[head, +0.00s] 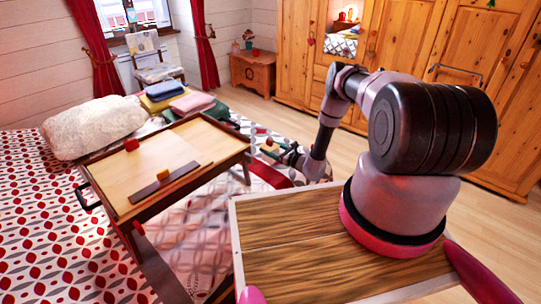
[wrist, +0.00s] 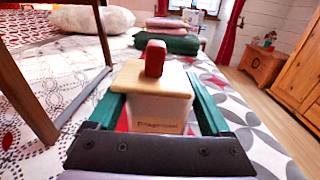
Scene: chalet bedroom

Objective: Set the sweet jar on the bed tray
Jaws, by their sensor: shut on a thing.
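The sweet jar is a white box-like jar (wrist: 158,110) with a pale wooden lid and a red knob, seen in the wrist view between green fingers. My gripper (wrist: 155,115) is shut on it. In the head view my gripper (head: 285,152) is to the right of the bed tray, and the jar shows only as a small pale patch (head: 269,148). Whether the jar touches the bed is unclear. The bed tray (head: 150,165) is a wooden table with legs on the bed; its legs (wrist: 30,80) show at the left in the wrist view.
A wooden chest (head: 253,73) stands at the back.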

